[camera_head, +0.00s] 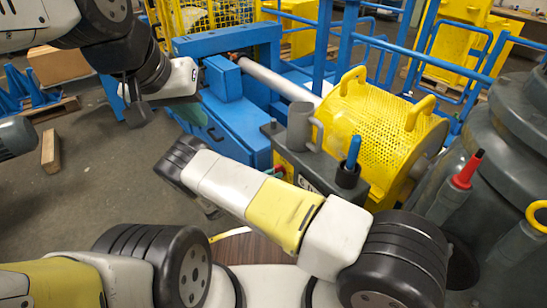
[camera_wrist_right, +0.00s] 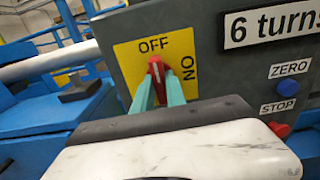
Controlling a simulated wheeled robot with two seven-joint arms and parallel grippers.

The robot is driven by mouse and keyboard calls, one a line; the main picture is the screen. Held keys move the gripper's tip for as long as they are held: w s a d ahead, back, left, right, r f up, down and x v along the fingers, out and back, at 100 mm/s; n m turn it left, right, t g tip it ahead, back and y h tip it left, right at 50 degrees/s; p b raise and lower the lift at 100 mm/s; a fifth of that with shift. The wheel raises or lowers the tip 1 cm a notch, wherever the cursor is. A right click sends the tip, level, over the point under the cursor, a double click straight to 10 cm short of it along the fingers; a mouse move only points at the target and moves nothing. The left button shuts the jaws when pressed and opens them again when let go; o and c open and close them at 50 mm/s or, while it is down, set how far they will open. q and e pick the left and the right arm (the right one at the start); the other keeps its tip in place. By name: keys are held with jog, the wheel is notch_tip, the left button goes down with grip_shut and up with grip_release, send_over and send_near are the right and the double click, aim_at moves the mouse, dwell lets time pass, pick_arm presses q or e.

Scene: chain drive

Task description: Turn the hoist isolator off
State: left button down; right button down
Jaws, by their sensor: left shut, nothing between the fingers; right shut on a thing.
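The hoist isolator is a red handle (camera_wrist_right: 155,72) on a yellow plate (camera_wrist_right: 126,60) marked OFF at the top and ON at the right, in the right wrist view. The handle stands about upright, its top towards OFF. My right gripper (camera_wrist_right: 159,92), with teal fingers, is shut on the handle and hides its lower part. My left gripper (camera_head: 138,112) is shut and empty at the upper left, well away from the isolator.
The grey control box (camera_wrist_right: 215,70) carries a "6 turns" label, a blue ZERO button (camera_wrist_right: 290,88) and a red STOP button (camera_wrist_right: 280,130). A yellow perforated guard (camera_head: 375,130) stands behind the box, with a blue-topped lever (camera_head: 353,152) in front. Blue rails are at the back.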

jog(key=c, duration=1.4)
grip_release()
jog(key=shift+o, duration=0.2)
jog(key=shift+a, duration=0.1)
jog(key=v, duration=0.7)
jog(key=shift+s+a, duration=0.25)
